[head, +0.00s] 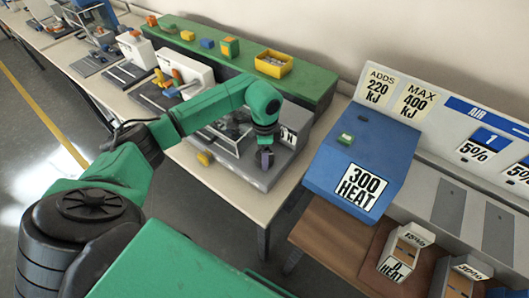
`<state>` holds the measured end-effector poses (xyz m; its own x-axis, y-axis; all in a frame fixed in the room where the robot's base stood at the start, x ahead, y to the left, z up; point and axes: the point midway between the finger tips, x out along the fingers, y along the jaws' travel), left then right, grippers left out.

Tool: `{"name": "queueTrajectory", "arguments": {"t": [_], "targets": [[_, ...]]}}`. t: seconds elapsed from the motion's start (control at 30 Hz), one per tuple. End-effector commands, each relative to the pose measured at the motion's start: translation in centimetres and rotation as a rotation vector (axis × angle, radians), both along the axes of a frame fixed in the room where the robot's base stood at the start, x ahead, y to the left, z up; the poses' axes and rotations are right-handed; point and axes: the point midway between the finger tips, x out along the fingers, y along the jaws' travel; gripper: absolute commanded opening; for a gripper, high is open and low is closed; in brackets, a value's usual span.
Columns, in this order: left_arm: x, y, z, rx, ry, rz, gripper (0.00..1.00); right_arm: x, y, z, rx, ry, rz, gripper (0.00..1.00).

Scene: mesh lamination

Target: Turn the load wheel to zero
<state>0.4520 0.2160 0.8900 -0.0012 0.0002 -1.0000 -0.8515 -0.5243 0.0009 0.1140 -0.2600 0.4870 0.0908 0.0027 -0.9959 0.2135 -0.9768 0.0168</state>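My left arm comes in from the left, green and black, and reaches over a grey bench machine (262,178) on the light table. My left gripper (266,160) is small and dark and points down over the front right part of this machine. I cannot tell whether its fingers are open or shut, or whether they touch anything. A yellow knob (205,158) sits at the machine's front left, apart from the gripper. I cannot make out a load wheel with certainty; the arm and gripper cover part of the machine. My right gripper is not in view.
A blue unit (325,170) labelled 300 HEAT, with a green button (345,139), stands to the right. A wooden shelf (335,250) holds labelled boxes. A green bench shelf (310,82) behind holds a yellow bin (273,64) and colored blocks. More machines stand farther left.

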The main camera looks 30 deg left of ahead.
Motion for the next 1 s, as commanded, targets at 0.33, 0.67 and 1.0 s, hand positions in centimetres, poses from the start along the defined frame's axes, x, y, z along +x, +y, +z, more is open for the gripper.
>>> {"name": "queueTrajectory", "arguments": {"t": [0.33, 0.67, 1.0], "targets": [[0.3, 0.1, 1.0, -0.002, -0.007, 0.328, 0.17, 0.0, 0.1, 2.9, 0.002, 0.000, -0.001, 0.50], [0.2, 0.0, 1.2, -0.003, -0.004, 0.564, 0.17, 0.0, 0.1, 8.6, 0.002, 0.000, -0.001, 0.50], [0.3, 0.1, 0.6, -0.003, -0.007, 0.666, 0.18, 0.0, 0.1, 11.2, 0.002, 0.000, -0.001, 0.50]]}}
